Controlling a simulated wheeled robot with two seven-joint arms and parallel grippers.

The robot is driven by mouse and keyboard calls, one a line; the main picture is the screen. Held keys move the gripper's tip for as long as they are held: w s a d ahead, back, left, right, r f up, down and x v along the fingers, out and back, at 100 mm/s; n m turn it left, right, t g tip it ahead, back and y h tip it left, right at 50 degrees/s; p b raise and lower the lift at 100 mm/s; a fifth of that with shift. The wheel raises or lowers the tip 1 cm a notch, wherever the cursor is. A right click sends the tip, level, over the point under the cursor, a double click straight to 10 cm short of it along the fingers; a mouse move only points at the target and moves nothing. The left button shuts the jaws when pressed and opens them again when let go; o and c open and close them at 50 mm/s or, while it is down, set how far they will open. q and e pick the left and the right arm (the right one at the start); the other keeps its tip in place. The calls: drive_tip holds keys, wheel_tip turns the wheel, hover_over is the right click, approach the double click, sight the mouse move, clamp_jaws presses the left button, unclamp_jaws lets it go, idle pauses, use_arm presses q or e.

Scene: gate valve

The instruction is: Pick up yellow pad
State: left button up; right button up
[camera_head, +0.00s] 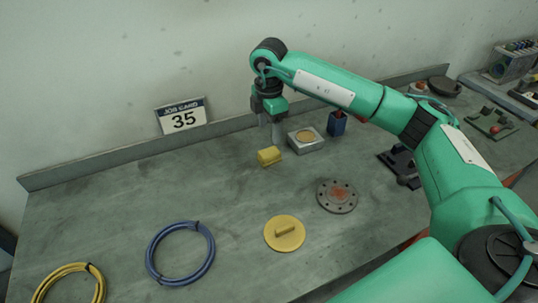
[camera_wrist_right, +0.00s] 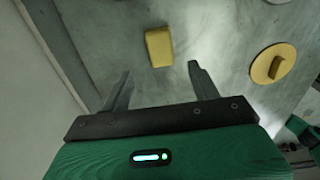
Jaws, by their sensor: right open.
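The yellow pad (camera_head: 269,156) is a small block on the grey-green bench near the back, in front of a square metal block. My right gripper (camera_head: 275,137) points down above and just behind it. In the right wrist view the yellow pad (camera_wrist_right: 158,47) lies beyond the tips of my right gripper (camera_wrist_right: 159,72), roughly centred between the fingers. The fingers are apart, with nothing between them. My left gripper is not in view.
A square metal block (camera_head: 306,140) and a blue holder (camera_head: 337,123) stand close right of the pad. A yellow disc with a handle (camera_head: 285,233), a round bolted flange (camera_head: 337,196) and a blue cable coil (camera_head: 180,253) lie nearer. The bench left of the pad is clear.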

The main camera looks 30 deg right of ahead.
sight(269, 151)
wheel_tip(269, 151, down, 4)
drive_tip(key=shift+r, duration=0.15)
wheel_tip(269, 151, down, 4)
drive_tip(key=shift+f+p, duration=0.2)
drive_tip(key=shift+p, duration=0.65)
drive_tip(key=shift+f, duration=0.25)
drive_tip(key=shift+c, duration=1.1)
drive_tip(key=c, duration=0.8)
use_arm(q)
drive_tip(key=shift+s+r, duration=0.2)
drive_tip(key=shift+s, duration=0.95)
use_arm(e)
drive_tip(key=shift+o, duration=0.2)
drive_tip(key=shift+r, duration=0.1)
